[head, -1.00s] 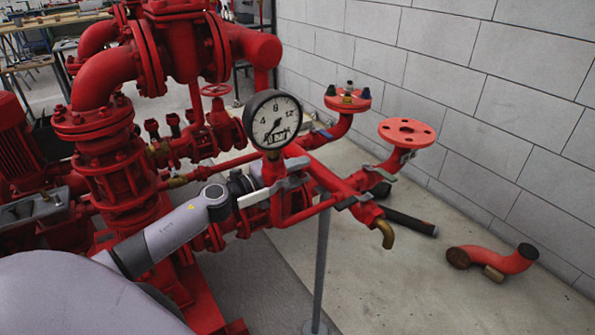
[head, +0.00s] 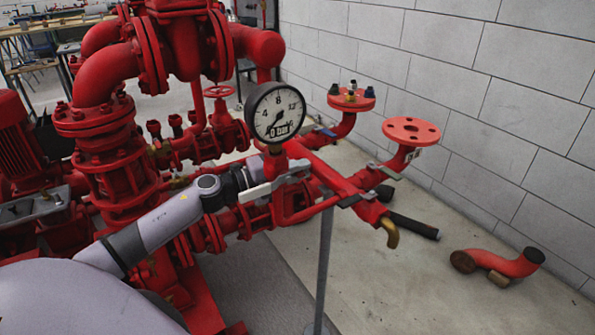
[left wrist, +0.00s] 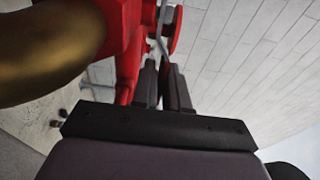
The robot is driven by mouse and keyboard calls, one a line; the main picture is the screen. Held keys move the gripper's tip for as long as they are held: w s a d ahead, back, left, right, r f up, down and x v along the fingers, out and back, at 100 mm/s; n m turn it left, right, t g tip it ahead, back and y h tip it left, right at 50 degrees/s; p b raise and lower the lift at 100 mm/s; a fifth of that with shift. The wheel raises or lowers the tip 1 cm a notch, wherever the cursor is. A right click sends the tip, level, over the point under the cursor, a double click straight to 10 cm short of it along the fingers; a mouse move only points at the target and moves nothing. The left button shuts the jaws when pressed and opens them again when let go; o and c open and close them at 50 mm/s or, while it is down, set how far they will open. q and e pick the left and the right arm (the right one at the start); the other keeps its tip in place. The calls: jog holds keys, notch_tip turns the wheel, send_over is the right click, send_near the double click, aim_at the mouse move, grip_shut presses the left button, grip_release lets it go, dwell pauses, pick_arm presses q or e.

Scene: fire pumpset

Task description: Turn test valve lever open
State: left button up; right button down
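The red pump pipework carries a pale grey lever (head: 272,182) just below the pressure gauge. A darker grey lever (head: 352,201) sits on the red pipe above the brass spout (head: 389,233). I cannot tell for certain which is the test valve lever. My left gripper (head: 248,178) is at the pale lever's left end, and its fingertips are partly hidden there. In the left wrist view its two dark fingers (left wrist: 163,84) have a narrow gap between them, with nothing clearly held. A thin grey lever (left wrist: 163,42) shows beyond the fingertips. My right gripper is out of view.
The pressure gauge (head: 277,113) stands close above my left gripper. Red flanges (head: 411,131) and a grey post (head: 324,270) stand to the right. A loose red elbow (head: 497,264) lies on the floor by the block wall (head: 480,110).

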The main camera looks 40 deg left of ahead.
pick_arm(q)
jog(key=shift+o, duration=1.4)
jog(key=shift+s, duration=0.1)
jog(key=v, duration=0.7)
jog(key=shift+c, duration=0.3)
